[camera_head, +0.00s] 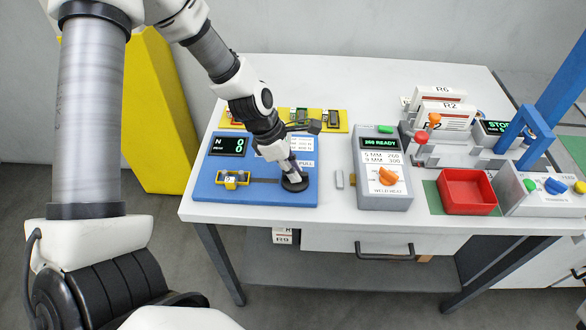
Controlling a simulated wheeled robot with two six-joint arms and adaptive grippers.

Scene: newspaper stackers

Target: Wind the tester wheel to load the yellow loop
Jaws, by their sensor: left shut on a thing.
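The blue tester (215,195) lies flat at the left of the table. Its dark display (228,145) reads N with zeros. The black tester wheel (296,184) is at the tester's right front, partly covered by my left gripper (290,170). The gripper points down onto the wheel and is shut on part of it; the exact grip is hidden. A yellow fixture (232,180) with a small pale piece sits at the left end of a dark slot. I cannot make out a separate yellow loop there. My right gripper is out of view.
A yellow tray (335,127) lies behind the tester. Further right are a red bin (468,192) and a grey control box (515,200).

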